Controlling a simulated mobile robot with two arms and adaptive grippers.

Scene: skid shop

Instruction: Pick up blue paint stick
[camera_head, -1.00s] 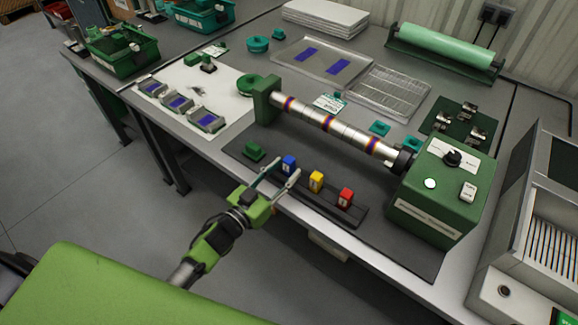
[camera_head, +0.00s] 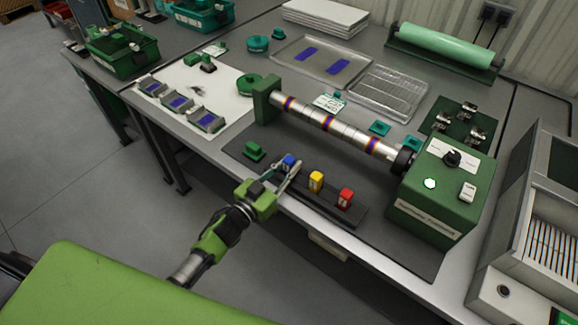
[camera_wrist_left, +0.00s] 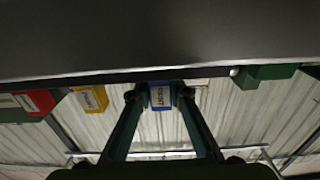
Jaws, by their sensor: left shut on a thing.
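The blue paint stick (camera_head: 289,161) is a small blue block with a white label, at the left end of a dark holder (camera_head: 329,206) on the bench. My left gripper (camera_head: 287,166) is shut on it, one finger on each side. In the left wrist view the blue stick (camera_wrist_left: 160,96) sits between the two fingertips. I cannot tell whether it still touches the holder. My right gripper is not in view.
A yellow stick (camera_head: 316,181) and a red stick (camera_head: 345,198) stand to the right in the holder. A small green block (camera_head: 254,151) lies left of it. A roller machine with a green control box (camera_head: 440,200) stands behind. A white sheet (camera_head: 200,90) lies at left.

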